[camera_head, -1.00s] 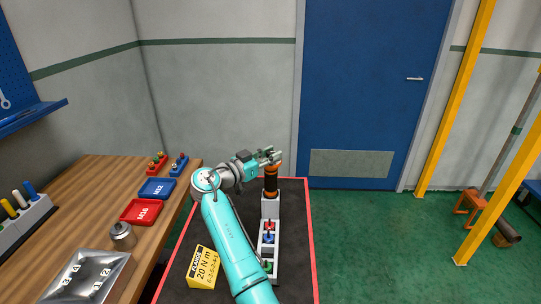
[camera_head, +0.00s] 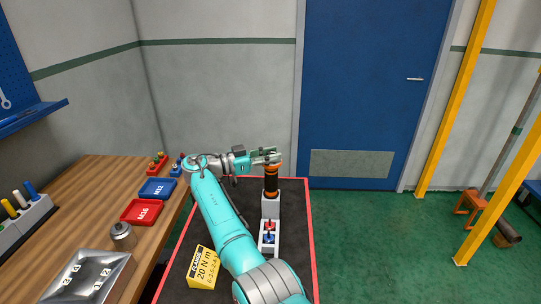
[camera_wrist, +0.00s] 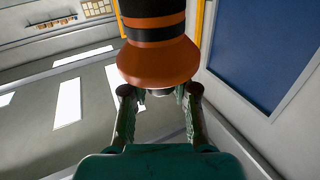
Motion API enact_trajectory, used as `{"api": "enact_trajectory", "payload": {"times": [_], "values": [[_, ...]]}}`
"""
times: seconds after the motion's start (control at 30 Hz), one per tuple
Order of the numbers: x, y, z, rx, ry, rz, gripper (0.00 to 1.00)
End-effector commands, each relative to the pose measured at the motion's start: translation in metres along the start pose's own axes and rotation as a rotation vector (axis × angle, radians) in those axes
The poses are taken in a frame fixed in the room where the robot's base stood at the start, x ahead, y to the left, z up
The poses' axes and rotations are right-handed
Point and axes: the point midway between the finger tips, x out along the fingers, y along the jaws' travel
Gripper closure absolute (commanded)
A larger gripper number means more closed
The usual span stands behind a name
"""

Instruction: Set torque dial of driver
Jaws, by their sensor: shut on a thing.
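The driver (camera_head: 271,184), black with orange ends, stands upright in a grey holder (camera_head: 271,207) on the red-edged dark bench top. My gripper (camera_head: 268,159) reaches in from the left at the driver's top. In the wrist view, my gripper (camera_wrist: 160,95) has its two fingers on either side of a small pale part at the orange flared end (camera_wrist: 158,62) of the driver, and is shut on that top end. Dial markings cannot be made out. A yellow sign (camera_head: 203,267) on the bench top reads 20 N m, with a row of smaller figures below.
The holder also carries red and blue pieces (camera_head: 269,235).

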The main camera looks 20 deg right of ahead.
Motion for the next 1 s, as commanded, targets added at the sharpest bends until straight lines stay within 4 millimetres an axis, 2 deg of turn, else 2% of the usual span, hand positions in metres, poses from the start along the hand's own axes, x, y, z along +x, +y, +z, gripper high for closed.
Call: {"api": "enact_trajectory", "payload": {"times": [0.03, 0.37, 0.4, 0.47, 0.5, 0.83, 1.0], "values": [[0.0, 0.001, 0.004, -0.007, -0.003, 0.002, 1.0], [0.0, 0.001, 0.005, -0.008, -0.004, 0.002, 1.0], [0.0, 0.001, 0.005, -0.008, -0.004, 0.002, 0.64], [0.0, 0.001, 0.005, -0.008, -0.004, 0.002, 0.49], [0.0, 0.001, 0.004, -0.007, -0.003, 0.002, 0.46], [-0.002, 0.0, 0.002, -0.003, -0.002, 0.001, 0.46], [-0.022, -0.001, 0.001, -0.005, -0.002, -0.002, 0.46]]}}
